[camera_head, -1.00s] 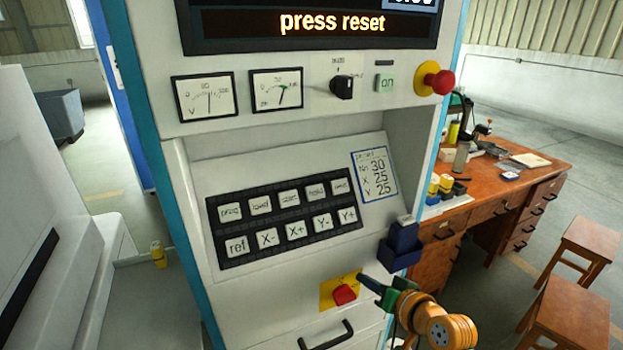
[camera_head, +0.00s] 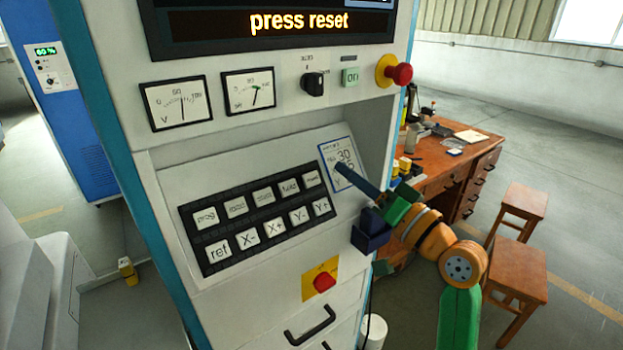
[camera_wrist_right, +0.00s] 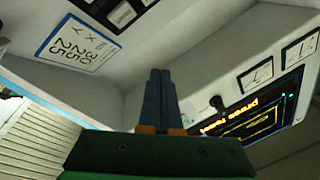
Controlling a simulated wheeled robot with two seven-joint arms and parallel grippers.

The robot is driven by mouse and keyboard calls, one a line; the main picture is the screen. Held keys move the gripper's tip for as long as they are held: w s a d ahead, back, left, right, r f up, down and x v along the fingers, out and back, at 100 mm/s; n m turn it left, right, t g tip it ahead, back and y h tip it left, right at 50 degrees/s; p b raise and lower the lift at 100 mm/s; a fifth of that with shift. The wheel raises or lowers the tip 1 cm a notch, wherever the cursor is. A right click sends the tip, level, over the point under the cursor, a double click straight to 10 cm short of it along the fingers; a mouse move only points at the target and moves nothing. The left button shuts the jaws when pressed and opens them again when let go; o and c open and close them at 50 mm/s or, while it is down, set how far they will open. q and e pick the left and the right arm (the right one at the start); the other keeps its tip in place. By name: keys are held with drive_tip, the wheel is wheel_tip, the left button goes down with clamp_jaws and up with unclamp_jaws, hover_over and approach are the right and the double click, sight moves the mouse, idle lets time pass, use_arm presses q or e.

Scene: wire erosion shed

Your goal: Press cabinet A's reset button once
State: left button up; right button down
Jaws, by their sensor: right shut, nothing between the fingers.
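The control cabinet (camera_head: 255,130) fills the middle of the head view; I see no letter A on it. Its screen (camera_head: 300,22) reads "press reset". Its sloped black keypad (camera_head: 255,215) has two rows of white keys. The last key of the top row (camera_head: 312,178) has lettering too small to read surely. My right gripper (camera_head: 341,169) is shut and empty, its dark fingertips in front of the printed card (camera_head: 335,150), right of that key. In the wrist view the shut fingers (camera_wrist_right: 160,78) point toward the panel, the keypad partly cut off at the top. My left gripper is out of view.
A red emergency knob (camera_head: 398,73) juts out at upper right, and a red rotary switch (camera_head: 323,281) sits below the keypad. A dark blue holder (camera_head: 371,230) sticks out by the cabinet's right edge. A wooden desk (camera_head: 450,160) and stools (camera_head: 505,280) stand at right.

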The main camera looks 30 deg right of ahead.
sight(311, 179)
drive_tip(key=shift+w+a+f+b, duration=0.1)
drive_tip(key=shift+w+f+b, duration=0.7)
drive_tip(key=shift+w, duration=0.4)
drive_tip(key=shift+w+a+f+b, duration=0.1)
drive_tip(key=shift+w+f+b, duration=0.55)
drive_tip(key=shift+w+f, duration=0.4)
drive_tip(key=shift+w+a+f+b, duration=0.1)
drive_tip(key=shift+w+f+b, duration=0.65)
drive_tip(key=shift+w, duration=0.55)
drive_tip(key=shift+w+f, duration=0.25)
drive_tip(key=shift+w, duration=0.1)
